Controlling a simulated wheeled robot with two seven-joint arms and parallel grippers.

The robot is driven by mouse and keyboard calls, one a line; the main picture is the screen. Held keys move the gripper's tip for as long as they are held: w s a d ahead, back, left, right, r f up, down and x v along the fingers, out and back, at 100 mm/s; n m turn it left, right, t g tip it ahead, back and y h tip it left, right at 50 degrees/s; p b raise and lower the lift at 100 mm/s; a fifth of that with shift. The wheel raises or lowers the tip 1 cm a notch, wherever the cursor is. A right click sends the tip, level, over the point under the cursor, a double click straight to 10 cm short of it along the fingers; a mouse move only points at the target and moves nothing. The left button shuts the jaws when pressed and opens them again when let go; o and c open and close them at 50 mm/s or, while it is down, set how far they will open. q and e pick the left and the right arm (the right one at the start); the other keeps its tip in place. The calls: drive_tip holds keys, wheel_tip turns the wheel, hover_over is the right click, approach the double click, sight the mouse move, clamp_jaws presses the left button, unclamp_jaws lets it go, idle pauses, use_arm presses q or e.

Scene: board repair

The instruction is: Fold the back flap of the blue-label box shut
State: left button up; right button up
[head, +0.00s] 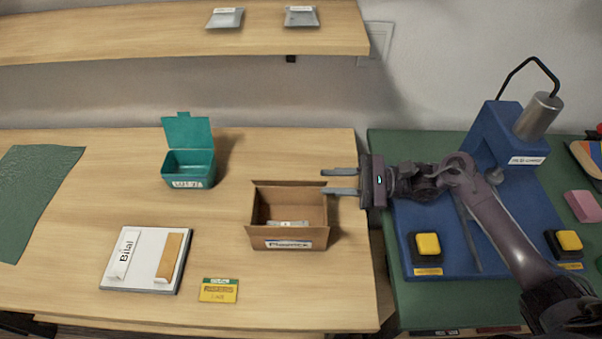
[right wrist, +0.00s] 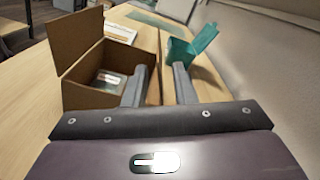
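The blue-label box (head: 290,243) is an open brown cardboard box on the wooden table, its label on the front wall. Its back panel (head: 290,193) stands up, and I cannot tell clearly where the flap's fold lies. A small pale item (head: 288,223) lies inside; it also shows in the right wrist view (right wrist: 110,80). My right gripper (head: 323,182) is open and empty, just right of the box's back right corner. In the right wrist view, one finger overlaps the cardboard (right wrist: 88,98) and the other is clear of it. My left gripper is not in view.
A teal box (head: 187,165) with its lid up stands behind and left. A white board (head: 145,260) and a yellow-green card (head: 218,290) lie in front. A blue fixture (head: 410,225) with yellow buttons is on the right. The table between the teal box and the cardboard box is clear.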

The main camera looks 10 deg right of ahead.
sight(304, 182)
drive_tip(key=a, duration=0.4)
drive_tip(key=w+a, duration=0.1)
drive_tip(key=a, duration=0.1)
drive_tip(key=shift+a, duration=0.15)
clamp_jaws()
